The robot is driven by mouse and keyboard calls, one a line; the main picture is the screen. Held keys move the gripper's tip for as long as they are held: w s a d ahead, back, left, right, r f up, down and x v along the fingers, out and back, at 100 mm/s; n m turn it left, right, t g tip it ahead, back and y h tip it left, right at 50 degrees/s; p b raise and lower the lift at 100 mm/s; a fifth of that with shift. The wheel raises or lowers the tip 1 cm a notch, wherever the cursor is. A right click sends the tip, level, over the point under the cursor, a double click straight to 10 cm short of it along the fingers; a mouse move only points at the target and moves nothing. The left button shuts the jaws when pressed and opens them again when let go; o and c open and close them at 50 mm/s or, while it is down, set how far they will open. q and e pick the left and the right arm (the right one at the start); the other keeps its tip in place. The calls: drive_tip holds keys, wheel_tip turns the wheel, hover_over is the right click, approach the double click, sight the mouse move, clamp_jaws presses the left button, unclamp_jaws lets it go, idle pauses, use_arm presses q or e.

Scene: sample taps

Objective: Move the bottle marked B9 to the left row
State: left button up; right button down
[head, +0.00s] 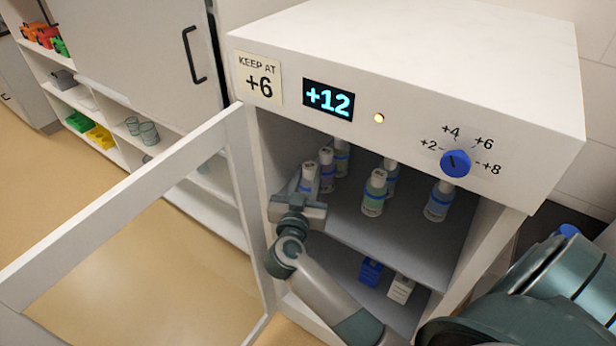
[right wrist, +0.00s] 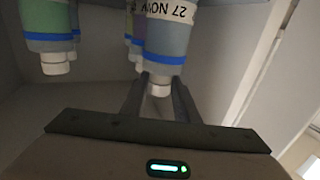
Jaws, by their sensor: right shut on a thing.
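Small bottles with pale caps and blue bands stand on the upper shelf of the open cabinet. My right gripper (head: 306,196) is at the front of the left row, shut on the front left bottle (head: 309,173). In the right wrist view this bottle (right wrist: 170,40) appears cap down, its cap between the fingers, with "27 NOV" on its label. Behind it stand a second bottle (head: 326,168) and a third (head: 342,158). A greenish bottle (head: 374,196) leads the middle row, and another bottle (head: 439,201) stands at right. I cannot read a B9 mark. My left gripper is out of view.
The cabinet door (head: 130,195) stands open at left. The display (head: 328,99) reads +12, the sign (head: 260,78) says KEEP AT +6, and a blue knob (head: 455,163) is at right. Blue (head: 370,271) and white (head: 400,288) containers sit on the lower shelf.

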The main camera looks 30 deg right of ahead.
drive_tip(key=shift+f, duration=0.2)
drive_tip(key=c, duration=1.4)
unclamp_jaws()
drive_tip(key=shift+a, duration=0.1)
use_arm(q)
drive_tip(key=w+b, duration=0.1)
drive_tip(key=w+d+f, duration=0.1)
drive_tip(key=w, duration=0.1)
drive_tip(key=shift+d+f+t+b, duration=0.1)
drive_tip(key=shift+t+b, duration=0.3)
use_arm(e)
drive_tip(key=v, duration=1.2)
drive_tip(key=shift+r, duration=0.15)
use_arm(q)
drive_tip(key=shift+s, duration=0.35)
